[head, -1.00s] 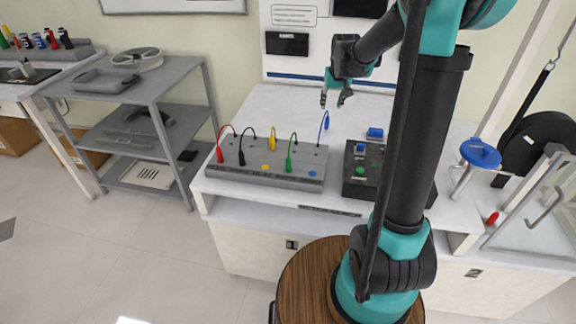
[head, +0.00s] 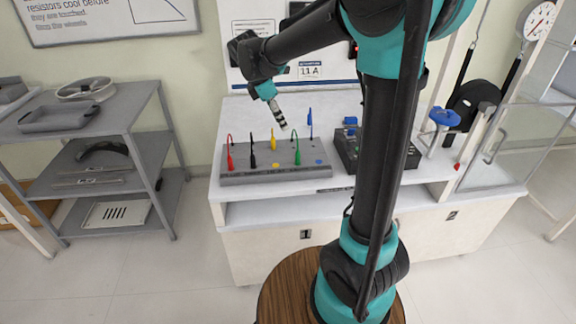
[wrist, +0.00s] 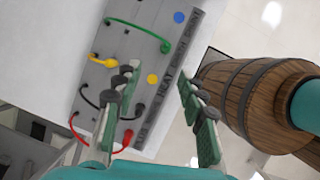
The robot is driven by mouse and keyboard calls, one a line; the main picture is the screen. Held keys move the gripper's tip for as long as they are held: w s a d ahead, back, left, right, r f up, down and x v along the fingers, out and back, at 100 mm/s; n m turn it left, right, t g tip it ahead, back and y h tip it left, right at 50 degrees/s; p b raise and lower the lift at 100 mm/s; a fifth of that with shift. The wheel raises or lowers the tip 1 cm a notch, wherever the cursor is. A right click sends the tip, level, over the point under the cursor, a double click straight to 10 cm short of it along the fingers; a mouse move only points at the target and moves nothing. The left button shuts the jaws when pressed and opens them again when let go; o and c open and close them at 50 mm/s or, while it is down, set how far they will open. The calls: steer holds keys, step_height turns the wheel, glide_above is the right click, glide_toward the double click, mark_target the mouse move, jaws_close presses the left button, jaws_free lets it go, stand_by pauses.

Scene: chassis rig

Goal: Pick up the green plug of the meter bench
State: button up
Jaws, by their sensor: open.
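The green plug (head: 297,157) stands at the front of the grey meter bench block (head: 240,179), with its green lead arching back. In the wrist view the green plug (wrist: 166,47) lies beyond the fingertips, toward the top of the picture, its lead running left. My gripper (head: 283,124) hangs above the block, tilted down, near the green and yellow plugs. In the wrist view my gripper (wrist: 157,77) has its two fingers spread apart with nothing between them; they are clear of the green plug.
The white bench top (head: 235,125) is clear behind the block. A grey shelf rack (head: 80,130) stands at left.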

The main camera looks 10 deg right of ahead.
glide_toward(297, 163)
steer(key=shift+w+d+f+n, duration=0.4)
steer(key=shift+w+d+f, duration=0.3)
steer(key=shift+w+f, duration=0.15)
steer(key=shift+d+x, duration=0.1)
steer(key=shift+x, duration=1.3)
steer(key=shift+d+x, duration=0.15)
steer(key=shift+x, duration=1.2)
steer(key=shift+s, duration=0.15)
steer(key=shift+r, duration=0.1)
steer(key=shift+c, duration=0.4)
jaws_close()
